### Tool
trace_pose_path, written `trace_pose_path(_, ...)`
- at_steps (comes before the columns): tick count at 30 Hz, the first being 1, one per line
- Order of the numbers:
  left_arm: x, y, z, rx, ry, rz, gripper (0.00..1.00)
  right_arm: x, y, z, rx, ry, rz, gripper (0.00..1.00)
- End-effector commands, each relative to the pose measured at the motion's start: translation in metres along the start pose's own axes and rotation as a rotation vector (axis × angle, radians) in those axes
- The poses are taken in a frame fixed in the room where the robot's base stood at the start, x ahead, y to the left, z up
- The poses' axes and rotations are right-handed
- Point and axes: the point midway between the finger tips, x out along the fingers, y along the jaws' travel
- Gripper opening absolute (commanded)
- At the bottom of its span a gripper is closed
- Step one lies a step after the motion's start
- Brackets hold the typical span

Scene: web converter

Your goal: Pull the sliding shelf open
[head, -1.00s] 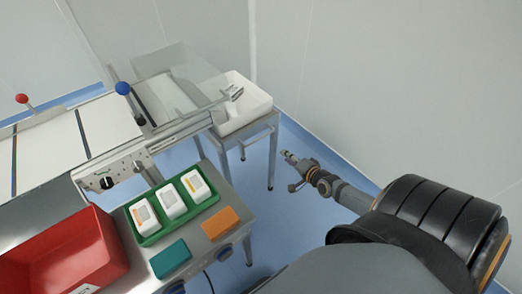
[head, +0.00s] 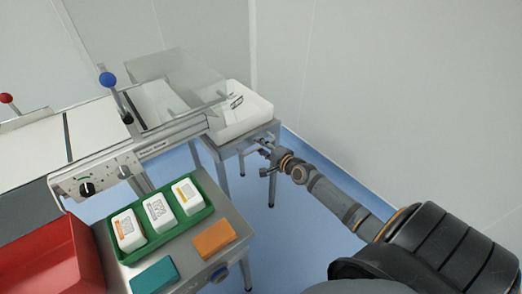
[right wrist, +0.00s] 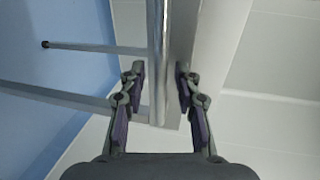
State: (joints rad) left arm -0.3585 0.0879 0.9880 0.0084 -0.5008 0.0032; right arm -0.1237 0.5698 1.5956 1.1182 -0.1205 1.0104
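The sliding shelf appears to be the grey metal top (head: 232,144) of the stand under a white tray, with a bar handle along its near side. In the right wrist view the silver handle bar (right wrist: 157,50) runs up and down the picture between my fingers. My right gripper (right wrist: 160,82) is open around the bar, with a gap at the right finger; contact at the left finger cannot be told. In the head view my right gripper (head: 264,156) is at the handle, partly covering it. My left gripper is out of view.
A green tray (head: 137,253) with white cartons, orange block (head: 214,238), teal block (head: 155,276) and red bin (head: 75,262) are in front. Blue floor is clear right of the stand.

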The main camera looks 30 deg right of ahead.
Motion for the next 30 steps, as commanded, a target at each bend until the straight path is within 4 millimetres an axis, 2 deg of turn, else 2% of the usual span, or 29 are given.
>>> trace_pose_path(9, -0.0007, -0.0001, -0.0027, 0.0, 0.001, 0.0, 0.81, 0.0034, -0.0004, 0.0002, -0.001, -0.001, 0.001, 0.31)
trace_pose_path(16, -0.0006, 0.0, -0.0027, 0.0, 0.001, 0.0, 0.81, 0.0032, -0.0004, 0.0001, -0.001, -0.001, 0.001, 0.0)
trace_pose_path(30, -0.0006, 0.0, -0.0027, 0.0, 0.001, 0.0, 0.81, 0.0031, -0.0001, 0.0001, -0.002, 0.0, 0.001, 0.0)
